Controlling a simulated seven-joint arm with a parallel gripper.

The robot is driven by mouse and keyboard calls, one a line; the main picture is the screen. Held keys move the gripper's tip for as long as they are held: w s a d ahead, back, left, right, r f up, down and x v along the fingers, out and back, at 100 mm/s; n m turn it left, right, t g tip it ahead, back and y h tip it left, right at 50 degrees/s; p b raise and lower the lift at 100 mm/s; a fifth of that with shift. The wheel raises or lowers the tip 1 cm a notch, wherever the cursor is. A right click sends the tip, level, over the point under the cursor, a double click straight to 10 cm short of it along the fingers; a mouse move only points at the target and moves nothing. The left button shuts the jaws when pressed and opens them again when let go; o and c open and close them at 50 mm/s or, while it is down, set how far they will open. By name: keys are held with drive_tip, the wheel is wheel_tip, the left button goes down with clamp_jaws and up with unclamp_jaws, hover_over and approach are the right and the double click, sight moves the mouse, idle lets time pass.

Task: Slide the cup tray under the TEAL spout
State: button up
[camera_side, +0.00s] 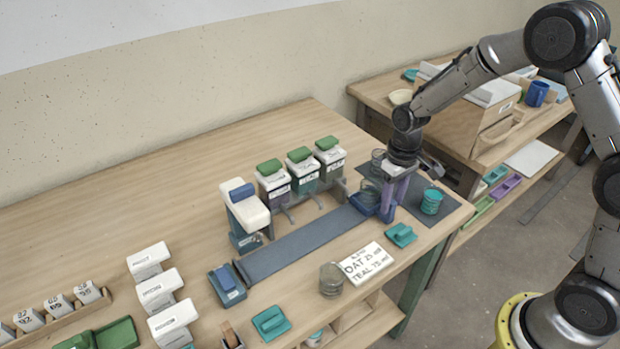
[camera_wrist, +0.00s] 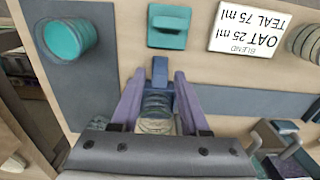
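The blue cup tray (camera_side: 362,206) sits at the right end of the dark rail (camera_side: 305,241), partly hidden by my gripper. In the wrist view its blue handle (camera_wrist: 160,70) shows between my fingers, with a ribbed cup (camera_wrist: 155,108) behind it. My gripper (camera_side: 386,207) is low at the tray; its purple fingers (camera_wrist: 160,85) lie on both sides of the handle with visible gaps, so it looks open. Three green-lidded containers stand behind the rail; the middle one (camera_side: 302,170) has a teal band, the left one (camera_side: 273,186) a purple band.
The right container (camera_side: 330,153) is nearest my gripper. A teal cup (camera_side: 431,201) stands on a dark mat to the right. A card (camera_side: 367,263) reads OAT 25 ml, TEAL 75 ml. A clear cup (camera_side: 331,279) stands beside it. The rail's visible length is clear.

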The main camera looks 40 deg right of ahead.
clamp_jaws()
drive_tip(key=shift+a, duration=5.65)
drive_tip(key=shift+a, duration=2.05)
drive_tip(key=shift+o, duration=0.4)
unclamp_jaws()
